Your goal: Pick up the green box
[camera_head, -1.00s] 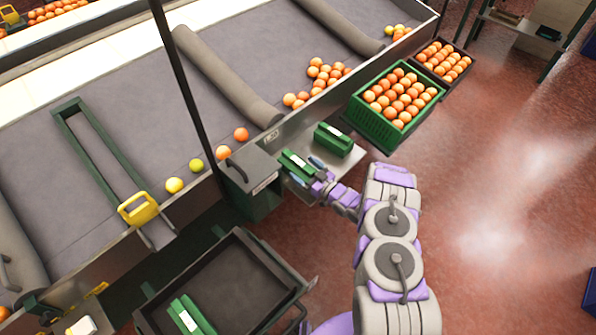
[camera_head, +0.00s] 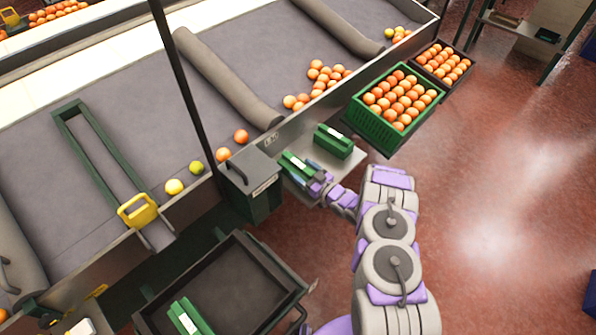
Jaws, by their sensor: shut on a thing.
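A green box (camera_head: 295,162) with a white label is on the metal side shelf of the conveyor, between the fingers of my gripper (camera_head: 308,171). My gripper is shut on this green box. I cannot tell whether the box is clear of the shelf. A second green box (camera_head: 334,142) with a white label stands on the same shelf, to the upper right. A third green box (camera_head: 187,318) lies in the dark cart at the bottom left.
A green crate (camera_head: 372,128) full of oranges stands right of the shelf (camera_head: 345,163), with a darker crate (camera_head: 463,78) behind it. The dark cart (camera_head: 285,298) stands below left. A dark pole (camera_head: 183,75) rises left of the shelf. The red floor (camera_head: 480,200) at right is open.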

